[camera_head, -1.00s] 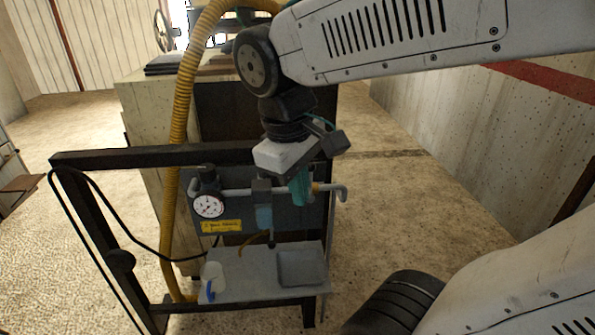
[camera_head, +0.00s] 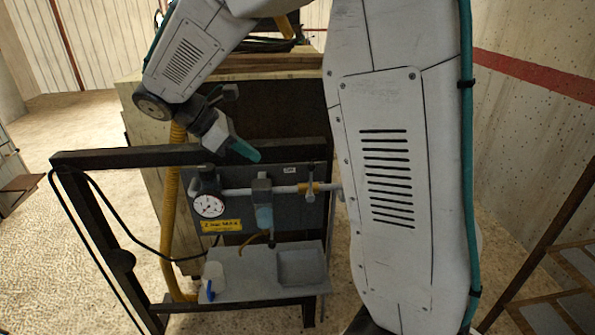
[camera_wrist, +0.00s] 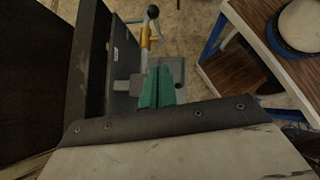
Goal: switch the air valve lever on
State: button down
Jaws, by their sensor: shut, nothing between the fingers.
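The air line runs across a dark panel (camera_head: 290,222) on a black frame. A yellow valve (camera_head: 307,188) sits at its right end, with a small grey lever (camera_head: 311,197) partly beside my arm. In the wrist view the yellow valve (camera_wrist: 145,38) shows beyond the fingers, with a black ball knob (camera_wrist: 152,12) on a stem. My gripper (camera_head: 246,152) has teal fingers, shut and empty. It hangs above the pipe, left of the valve and apart from it. The fingers also show in the wrist view (camera_wrist: 162,84). The lever's exact angle is hard to tell.
A pressure gauge (camera_head: 209,205) and a filter bowl (camera_head: 264,217) are on the line left of the valve. The frame's top bar (camera_head: 110,158) is close to my gripper.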

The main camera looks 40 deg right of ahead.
send_near(311, 182)
notch_tip(311, 182, down, 3)
jog(key=shift+s+d+f, duration=0.1)
jog(key=shift+s+d, duration=0.2)
jog(key=shift+d, duration=0.6)
jog(key=shift+s+d+f, duration=0.1)
jog(key=shift+s+d, duration=0.15)
jog(key=shift+d, duration=0.6)
